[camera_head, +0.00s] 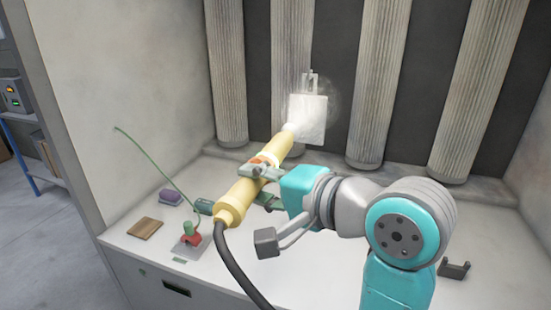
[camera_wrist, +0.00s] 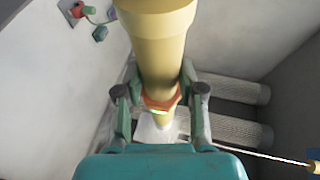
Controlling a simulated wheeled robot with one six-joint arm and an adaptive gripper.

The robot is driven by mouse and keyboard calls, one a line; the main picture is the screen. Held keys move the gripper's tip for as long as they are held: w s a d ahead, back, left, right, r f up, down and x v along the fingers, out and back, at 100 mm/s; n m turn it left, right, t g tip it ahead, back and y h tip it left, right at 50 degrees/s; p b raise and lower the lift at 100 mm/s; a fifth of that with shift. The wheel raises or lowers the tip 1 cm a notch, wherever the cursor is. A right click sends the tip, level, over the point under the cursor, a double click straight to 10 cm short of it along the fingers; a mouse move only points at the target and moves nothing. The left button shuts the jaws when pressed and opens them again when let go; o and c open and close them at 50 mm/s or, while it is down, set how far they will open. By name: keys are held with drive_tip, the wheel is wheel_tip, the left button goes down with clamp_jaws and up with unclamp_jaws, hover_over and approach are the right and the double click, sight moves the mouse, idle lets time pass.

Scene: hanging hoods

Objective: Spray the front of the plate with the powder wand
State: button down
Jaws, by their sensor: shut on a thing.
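My gripper (camera_head: 262,182) is shut on the yellow powder wand (camera_head: 240,196), around the middle of its body. In the wrist view the gripper's fingers (camera_wrist: 158,98) close on both sides of the wand (camera_wrist: 160,50). The wand's nozzle points up and away at the white plate (camera_head: 307,117), and a pale powder cloud surrounds the nozzle tip and the plate. The plate hangs from a hook in front of the ribbed columns. Part of the plate (camera_wrist: 153,133) shows past the wand in the wrist view. A dark hose runs from the wand's rear end down over the counter's front edge.
Ribbed filter columns (camera_head: 382,85) stand at the back of the booth. On the counter are a brown block (camera_head: 145,228), a purple block (camera_head: 171,197), a red clamp stand (camera_head: 190,240) with a green rod, and a dark bracket (camera_head: 454,268) at right. The left wall is close.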

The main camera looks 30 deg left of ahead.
sight(223, 209)
drive_tip(key=shift+r, duration=0.2)
drive_tip(key=shift+r, duration=1.35)
drive_tip(key=shift+f, duration=3)
drive_tip(key=shift+r, duration=3)
drive_tip(key=s, duration=0.3)
drive_tip(key=s+d, duration=0.1)
drive_tip(key=s, duration=0.2)
drive_tip(key=s+d, duration=0.1)
drive_tip(key=s, duration=0.2)
drive_tip(key=shift+s+d, duration=0.2)
drive_tip(key=shift+s, duration=0.2)
